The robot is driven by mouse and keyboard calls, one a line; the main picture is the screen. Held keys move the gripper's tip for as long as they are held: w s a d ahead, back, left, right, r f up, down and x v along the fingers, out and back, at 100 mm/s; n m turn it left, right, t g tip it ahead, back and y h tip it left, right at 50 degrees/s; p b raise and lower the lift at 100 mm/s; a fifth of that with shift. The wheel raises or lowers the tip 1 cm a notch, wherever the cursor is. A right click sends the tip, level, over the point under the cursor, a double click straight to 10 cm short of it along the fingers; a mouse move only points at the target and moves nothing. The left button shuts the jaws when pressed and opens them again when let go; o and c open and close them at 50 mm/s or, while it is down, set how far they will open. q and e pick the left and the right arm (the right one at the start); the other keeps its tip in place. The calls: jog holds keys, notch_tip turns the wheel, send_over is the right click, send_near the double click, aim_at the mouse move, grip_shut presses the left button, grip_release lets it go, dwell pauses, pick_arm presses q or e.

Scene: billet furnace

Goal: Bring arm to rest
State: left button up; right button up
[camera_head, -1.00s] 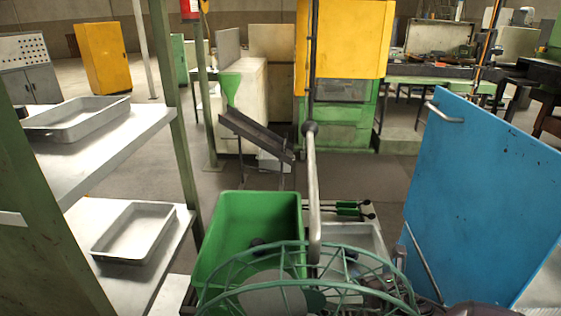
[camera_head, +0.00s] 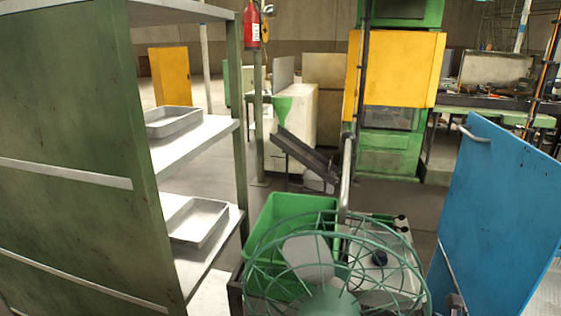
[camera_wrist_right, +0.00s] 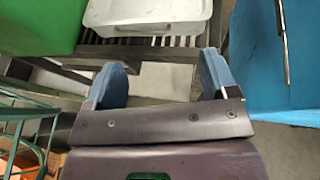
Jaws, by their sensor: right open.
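My right gripper (camera_wrist_right: 160,74) shows in the right wrist view. Its two blue fingers stand wide apart with nothing between them. Beyond the fingertips are a dark slatted surface (camera_wrist_right: 140,42) and a pale container (camera_wrist_right: 150,14) on it. A green bin (camera_wrist_right: 32,24) is at the upper left of that view and a blue panel (camera_wrist_right: 262,60) is at the right. In the head view I cannot make out the right gripper clearly. My left gripper is in neither current view.
In the head view, a green wire cage (camera_head: 335,262) fills the bottom middle, before the green bin (camera_head: 268,232). A green shelf rack (camera_head: 80,140) with metal trays stands left. The blue panel (camera_head: 495,215) stands right. Open floor (camera_head: 405,200) lies beyond the bin.

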jog(key=s+a+f+m+g+y, duration=0.1)
jog(key=s+a+f+m, duration=0.35)
jog(key=m, duration=0.45)
jog(key=s+a+f+m+g+y, duration=0.1)
jog(key=s+a+f+m, duration=0.3)
jog(key=m, duration=0.5)
jog(key=s+d+f+m+h, duration=0.1)
jog(key=s+d+m, duration=0.3)
jog(key=s+m, duration=0.6)
jog(key=m+h, duration=0.1)
jog(key=m, duration=0.5)
jog(key=shift+s+m, duration=0.35)
jog(key=shift+m, duration=0.05)
